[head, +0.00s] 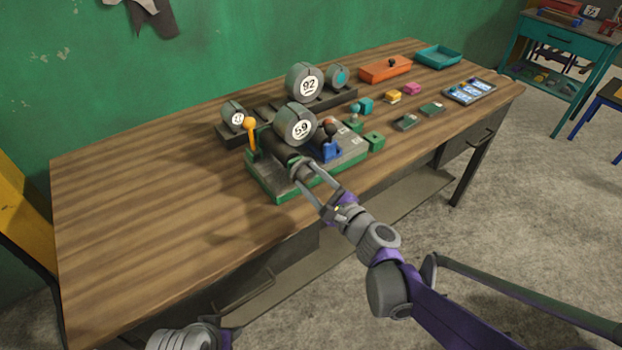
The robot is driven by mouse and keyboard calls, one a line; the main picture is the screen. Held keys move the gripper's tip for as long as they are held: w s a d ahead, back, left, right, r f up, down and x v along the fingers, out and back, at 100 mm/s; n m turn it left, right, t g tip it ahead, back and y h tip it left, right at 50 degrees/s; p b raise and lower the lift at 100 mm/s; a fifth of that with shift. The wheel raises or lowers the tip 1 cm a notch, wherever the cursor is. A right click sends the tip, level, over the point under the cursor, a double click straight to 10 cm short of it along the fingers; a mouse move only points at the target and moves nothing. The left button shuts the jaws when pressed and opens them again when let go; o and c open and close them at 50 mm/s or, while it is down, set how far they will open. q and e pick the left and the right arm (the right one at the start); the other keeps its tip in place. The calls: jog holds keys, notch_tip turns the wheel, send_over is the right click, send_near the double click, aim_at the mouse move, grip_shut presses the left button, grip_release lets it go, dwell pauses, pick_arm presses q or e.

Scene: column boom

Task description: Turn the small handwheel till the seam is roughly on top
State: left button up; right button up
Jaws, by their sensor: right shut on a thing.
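A small machine with a green base (285,193) stands near the front edge of the wooden table. It carries a large grey drum marked 59 (295,125). The small grey handwheel (299,166) sits low at the machine's front. My right gripper (305,176) reaches in from the lower right and is shut on the handwheel, one finger on each side. The fingers cover part of the wheel, and I cannot make out its seam. Part of my left arm shows at the bottom edge; its gripper is out of view.
An orange lever (251,135) and a blue part with a dark knob (328,148) stand close to the wheel. More drums (305,82) stand behind. Small coloured blocks, an orange box (386,69) and a teal tray (438,56) lie to the right. The table's left side (140,200) is clear.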

grip_shut()
jog(key=shift+n+p, duration=0.3)
jog(key=shift+n, duration=0.7)
jog(key=shift+n+p, duration=0.3)
jog(key=shift+n, duration=1.1)
jog(key=o, duration=1.2)
grip_release()
jog(key=shift+o, duration=0.2)
jog(key=shift+s, duration=0.1)
jog(key=v, duration=1)
jog(key=shift+s+d, duration=0.2)
jog(key=shift+s, duration=0.1)
